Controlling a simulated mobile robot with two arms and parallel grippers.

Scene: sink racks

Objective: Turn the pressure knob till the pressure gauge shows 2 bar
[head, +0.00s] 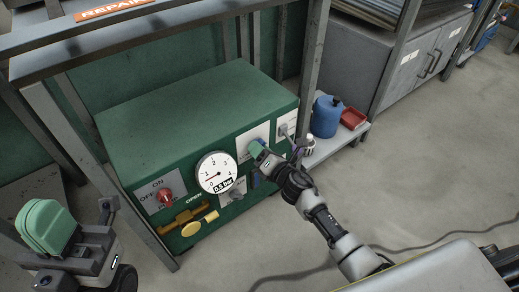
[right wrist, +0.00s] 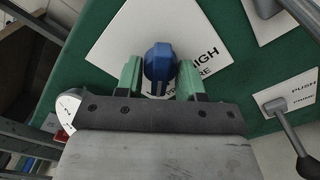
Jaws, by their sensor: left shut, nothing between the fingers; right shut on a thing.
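The blue pressure knob (right wrist: 160,62) shows in the right wrist view on a white plate (right wrist: 115,35) lettered "HIGH". My right gripper (right wrist: 159,80) has its green fingers on either side of the knob and is shut on it. In the head view my right gripper (head: 257,150) is at the green panel and hides the knob. The round white pressure gauge (head: 216,171) is left of it, with a red needle low on the left and a label that seems to read 0.5 bar. My left gripper (head: 47,228) is shut and empty at the lower left, away from the panel.
A grey push lever (right wrist: 287,128) is right of the knob. A blue canister (head: 326,117) and a red tray (head: 353,118) stand further right.

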